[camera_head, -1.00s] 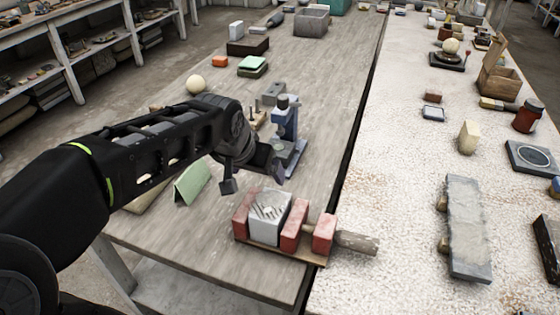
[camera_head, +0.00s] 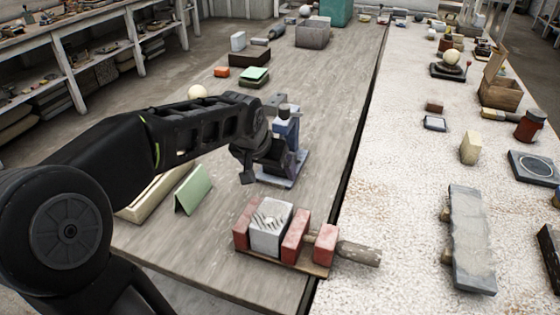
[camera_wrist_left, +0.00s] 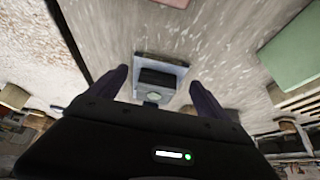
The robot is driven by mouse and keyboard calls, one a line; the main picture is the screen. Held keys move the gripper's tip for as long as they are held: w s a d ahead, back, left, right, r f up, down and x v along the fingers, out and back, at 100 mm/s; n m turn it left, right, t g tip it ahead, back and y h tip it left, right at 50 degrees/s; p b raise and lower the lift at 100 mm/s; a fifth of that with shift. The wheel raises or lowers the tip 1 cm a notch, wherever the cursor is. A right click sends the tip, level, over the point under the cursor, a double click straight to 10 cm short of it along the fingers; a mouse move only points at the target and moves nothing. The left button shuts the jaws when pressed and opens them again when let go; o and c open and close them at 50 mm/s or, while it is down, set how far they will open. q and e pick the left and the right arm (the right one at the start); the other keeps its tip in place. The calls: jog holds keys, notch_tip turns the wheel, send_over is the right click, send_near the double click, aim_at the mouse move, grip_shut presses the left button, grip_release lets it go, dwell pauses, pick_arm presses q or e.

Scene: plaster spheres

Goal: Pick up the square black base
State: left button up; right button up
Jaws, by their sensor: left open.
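A dark, squarish base (camera_head: 448,73) with a pale sphere (camera_head: 451,57) on it stands far back on the pale right-hand table. A dark square slab with a ring mark (camera_head: 533,166) lies nearer, at the right edge. I cannot tell for sure which is the square black base. My left gripper (camera_head: 262,172) is at the blue upright device (camera_head: 287,135) on the wooden table, partly hiding it. In the left wrist view the left gripper (camera_wrist_left: 160,88) is open, with the device's black block (camera_wrist_left: 158,78) and pale plate (camera_wrist_left: 180,68) showing between its fingers. My right gripper is not seen.
A board with red blocks (camera_head: 295,233) and a white block (camera_head: 271,224) is at the wooden table's front. A green folded card (camera_head: 193,190) stands left of it. A dark gap separates the tables. A long grey slab (camera_head: 470,240) lies on the right table.

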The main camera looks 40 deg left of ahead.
pick_arm(q)
jog(key=shift+w+a, duration=0.3)
jog(key=shift+w, duration=0.65)
jog(key=shift+w+a, duration=0.1)
jog(key=shift+w, duration=0.1)
jog(key=shift+w+a+p, duration=0.15)
jog(key=shift+w+p, duration=0.05)
jog(key=shift+w, duration=0.35)
jog(key=shift+w+a+p, duration=0.15)
jog(key=shift+w, duration=0.4)
jog(key=shift+x, duration=1.2)
jog(key=shift+w+a+f, duration=0.15)
jog(key=shift+w+f, duration=0.15)
jog(key=shift+w, duration=0.05)
jog(key=shift+c, duration=0.2)
jog(key=shift+r, duration=0.1)
grip_shut()
